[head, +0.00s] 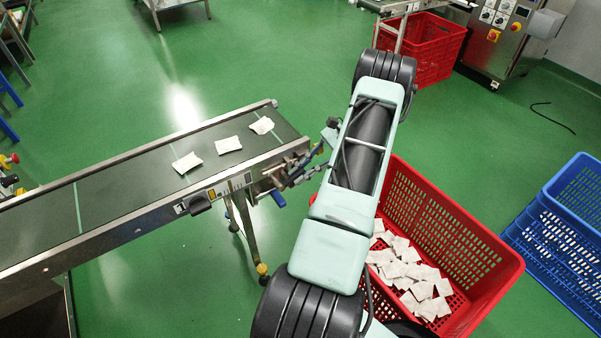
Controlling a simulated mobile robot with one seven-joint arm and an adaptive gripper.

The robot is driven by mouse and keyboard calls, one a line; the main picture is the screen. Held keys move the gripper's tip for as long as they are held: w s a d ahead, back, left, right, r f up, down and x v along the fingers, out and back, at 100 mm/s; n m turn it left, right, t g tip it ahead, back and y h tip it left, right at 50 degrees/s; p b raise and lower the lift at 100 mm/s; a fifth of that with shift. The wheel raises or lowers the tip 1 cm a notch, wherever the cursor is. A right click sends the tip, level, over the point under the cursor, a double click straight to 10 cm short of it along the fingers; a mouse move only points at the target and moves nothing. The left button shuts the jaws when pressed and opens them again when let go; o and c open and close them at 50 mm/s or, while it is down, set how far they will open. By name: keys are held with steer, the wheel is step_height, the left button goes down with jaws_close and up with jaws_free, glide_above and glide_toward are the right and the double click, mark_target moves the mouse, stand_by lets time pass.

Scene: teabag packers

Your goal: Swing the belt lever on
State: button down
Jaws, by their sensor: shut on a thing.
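The conveyor belt (130,183) runs from the lower left to the middle, with three white teabags (229,144) lying on it near its end. My gripper (278,180) is at the near right corner of the conveyor, shut on the belt lever. The lever's blue handle (279,199) shows just below the fingers. The rest of the lever is hidden by the gripper and too small to make out. A control panel (228,187) with a black box (200,204) is on the conveyor's side rail, left of my gripper.
A red crate (455,235) with many teabags (408,275) stands right of the conveyor end, partly behind my arm. Blue crates (565,225) stand at the right. Another red crate (425,50) and a machine cabinet (505,35) are at the back. Green floor is open beyond the conveyor.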

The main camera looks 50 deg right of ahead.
steer(key=c, duration=1.9)
jaws_free()
steer(key=v, duration=1.2)
steer(key=shift+a, duration=0.1)
steer(key=shift+c, duration=0.3)
